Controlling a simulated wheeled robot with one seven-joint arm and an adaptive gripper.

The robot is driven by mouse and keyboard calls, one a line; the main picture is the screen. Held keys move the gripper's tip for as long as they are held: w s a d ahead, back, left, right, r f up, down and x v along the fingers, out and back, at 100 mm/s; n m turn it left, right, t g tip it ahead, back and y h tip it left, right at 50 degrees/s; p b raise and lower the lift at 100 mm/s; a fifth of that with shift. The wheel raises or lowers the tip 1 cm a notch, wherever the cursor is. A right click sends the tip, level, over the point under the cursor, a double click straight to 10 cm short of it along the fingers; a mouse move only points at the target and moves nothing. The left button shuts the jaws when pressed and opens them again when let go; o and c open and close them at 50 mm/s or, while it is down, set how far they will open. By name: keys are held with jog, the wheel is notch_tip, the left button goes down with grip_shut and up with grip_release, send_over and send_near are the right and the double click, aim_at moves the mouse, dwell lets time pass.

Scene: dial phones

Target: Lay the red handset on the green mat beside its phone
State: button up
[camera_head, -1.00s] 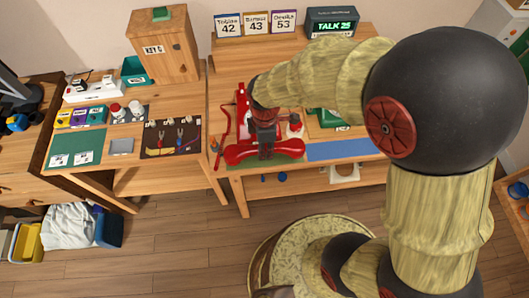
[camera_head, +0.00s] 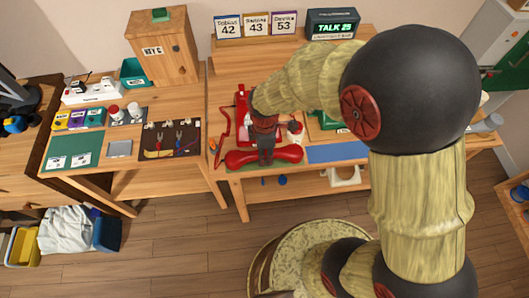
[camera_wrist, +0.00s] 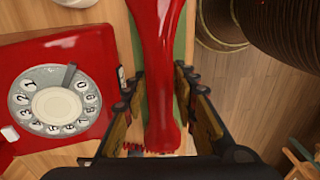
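The red handset (camera_head: 238,158) lies level, left to right, over the front of the left part of the phone table. My gripper (camera_head: 266,160) points down at its middle. In the wrist view, the gripper's fingers (camera_wrist: 161,85) stand on both sides of the handset (camera_wrist: 158,35) and appear to touch it. The green mat (camera_head: 262,168) shows as a strip under and in front of the handset; whether the handset rests on it or hovers just above is hard to tell. The red phone (camera_head: 242,97), partly hidden by my arm, sits behind; its rotary dial (camera_wrist: 58,100) shows in the wrist view.
A blue mat (camera_head: 337,152) lies right of the green one. A green phone (camera_head: 325,120) stands behind it, partly hidden by my arm. A red cord (camera_head: 222,122) lies left of the red phone. Number cards (camera_head: 256,25) and a lit display (camera_head: 333,27) stand at the back.

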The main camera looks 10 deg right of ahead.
jog(key=shift+o, duration=1.4)
jog(key=shift+r, duration=0.1)
notch_tip(320, 180, up, 12)
jog(key=p, duration=0.4)
jog(key=s+d+r+m+t, duration=0.2)
jog(key=s+d+r+m, duration=0.4)
jog(key=r+m, duration=0.2)
jog(key=s+d+r+m+t, duration=0.3)
jog(key=s+d+r+m, duration=0.3)
jog(key=r+m, duration=0.3)
notch_tip(320, 180, up, 3)
jog(key=shift+s+f+m+t, duration=0.1)
jog(key=shift+s+m+t, duration=0.05)
jog(key=shift+m+t, duration=0.15)
